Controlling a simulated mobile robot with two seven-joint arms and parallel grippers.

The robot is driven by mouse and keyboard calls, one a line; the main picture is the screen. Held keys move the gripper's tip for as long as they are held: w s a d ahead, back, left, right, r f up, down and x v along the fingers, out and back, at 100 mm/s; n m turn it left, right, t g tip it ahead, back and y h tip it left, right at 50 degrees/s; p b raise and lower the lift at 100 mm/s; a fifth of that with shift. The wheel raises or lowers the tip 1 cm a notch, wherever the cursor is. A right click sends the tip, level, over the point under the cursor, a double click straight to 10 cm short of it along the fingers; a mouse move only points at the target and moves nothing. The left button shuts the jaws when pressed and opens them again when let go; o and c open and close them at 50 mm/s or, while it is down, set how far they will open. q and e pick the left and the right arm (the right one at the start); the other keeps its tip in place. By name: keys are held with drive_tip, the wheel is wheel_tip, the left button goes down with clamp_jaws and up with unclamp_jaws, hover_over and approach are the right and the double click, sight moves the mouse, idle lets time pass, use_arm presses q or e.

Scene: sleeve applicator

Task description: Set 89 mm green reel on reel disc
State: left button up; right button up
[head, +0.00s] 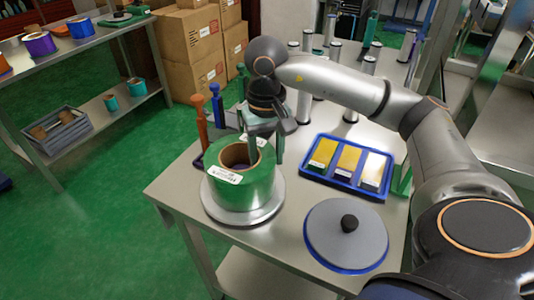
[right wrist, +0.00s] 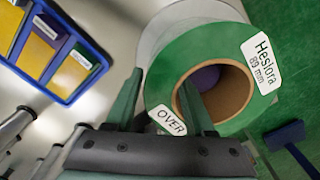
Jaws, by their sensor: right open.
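The green reel (head: 238,190) lies flat on the round grey reel disc (head: 274,208) near the table's front left corner. In the right wrist view the reel (right wrist: 180,65) has a "Heslora 89 mm" label and an "OVER" tag. A purple part (right wrist: 207,77) shows inside its brown core. My right gripper (head: 266,150) is open at the reel's wall. In the right wrist view the gripper (right wrist: 160,103) has one finger at the core opening and the other outside the reel. Firm contact cannot be told. My left gripper is not in view.
A blue tray (head: 341,184) with yellow-topped blocks stands right of the reel. A grey round lid-like disc with a black knob (head: 349,222) lies at the front right. Orange and blue upright tools (head: 202,120) stand behind the reel. Several metal posts (head: 304,105) stand farther back.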

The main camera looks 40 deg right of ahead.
use_arm(q)
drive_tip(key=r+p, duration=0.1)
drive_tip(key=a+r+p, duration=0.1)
drive_tip(key=p, duration=0.2)
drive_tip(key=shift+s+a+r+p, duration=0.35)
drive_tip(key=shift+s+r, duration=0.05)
use_arm(e)
wheel_tip(320, 180, up, 13)
drive_tip(key=shift+a, duration=0.15)
